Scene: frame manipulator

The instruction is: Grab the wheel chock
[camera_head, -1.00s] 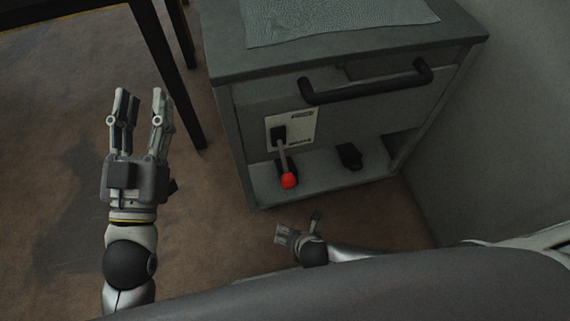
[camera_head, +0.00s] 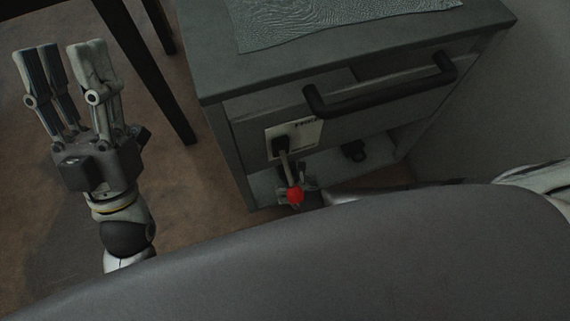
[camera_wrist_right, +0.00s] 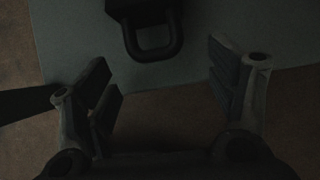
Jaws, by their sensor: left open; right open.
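The wheel chock (camera_head: 354,150) is a small black block on the low shelf of the grey cabinet, seen small in the head view. In the right wrist view a dark block with a loop handle (camera_wrist_right: 152,45), which looks like the chock, lies on the grey shelf at the top. My right gripper (camera_wrist_right: 165,85) is open around empty space, with the loop just beyond its fingertips. In the head view it is mostly hidden behind the red-knobbed lever and my body. My left gripper (camera_head: 66,62) is open and empty, raised left of the cabinet.
The lever's red knob (camera_head: 295,195) hangs in front of the shelf, close to my right gripper. A black bar handle (camera_head: 385,98) juts from the cabinet (camera_head: 225,130) above the shelf. A dark table leg (camera_head: 165,85) stands between my left gripper and the cabinet.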

